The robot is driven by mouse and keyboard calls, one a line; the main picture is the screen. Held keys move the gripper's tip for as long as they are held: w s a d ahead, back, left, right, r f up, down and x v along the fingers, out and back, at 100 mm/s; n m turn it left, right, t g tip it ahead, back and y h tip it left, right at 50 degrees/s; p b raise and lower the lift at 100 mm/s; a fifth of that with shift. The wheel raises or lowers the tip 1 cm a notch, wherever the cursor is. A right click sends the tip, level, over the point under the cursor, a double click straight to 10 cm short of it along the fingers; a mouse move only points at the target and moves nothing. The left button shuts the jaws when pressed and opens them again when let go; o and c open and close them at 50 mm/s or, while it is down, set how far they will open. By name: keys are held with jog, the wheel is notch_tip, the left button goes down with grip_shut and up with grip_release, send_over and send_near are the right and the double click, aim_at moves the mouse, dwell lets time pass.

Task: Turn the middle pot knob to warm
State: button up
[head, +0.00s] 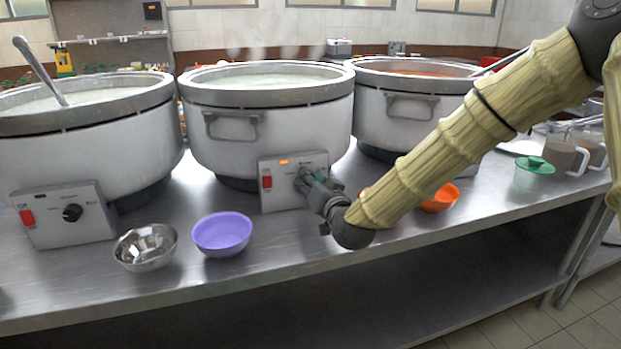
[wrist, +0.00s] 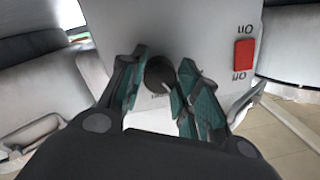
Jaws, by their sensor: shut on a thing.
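The middle pot (head: 270,120) is a large grey stockpot with steam above it. Its control box (head: 284,196) faces me, with a red switch and a small lit orange light. My gripper (head: 308,176) is at the right part of this box and hides its knob in the head view. In the wrist view the black knob (wrist: 159,72) sits between the teal finger pads of my gripper (wrist: 160,88), which is shut on it. The knob has a pale pointer line. The labels around it are mostly hidden, so I cannot read its setting.
A left pot (head: 85,135) with a ladle and its own knob box stands at left, and a right pot (head: 410,105) stands behind my arm. A steel bowl (head: 146,247), a purple bowl (head: 222,234) and an orange bowl (head: 440,198) are on the steel counter (head: 300,245).

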jog(key=shift+r+n+h+p, duration=0.1)
jog(key=shift+n+h+p, duration=0.5)
jog(key=shift+n, duration=3.1)
jog(key=o, duration=1)
jog(key=v, duration=1.2)
jog(key=shift+d, duration=0.2)
jog(key=shift+p, duration=0.3)
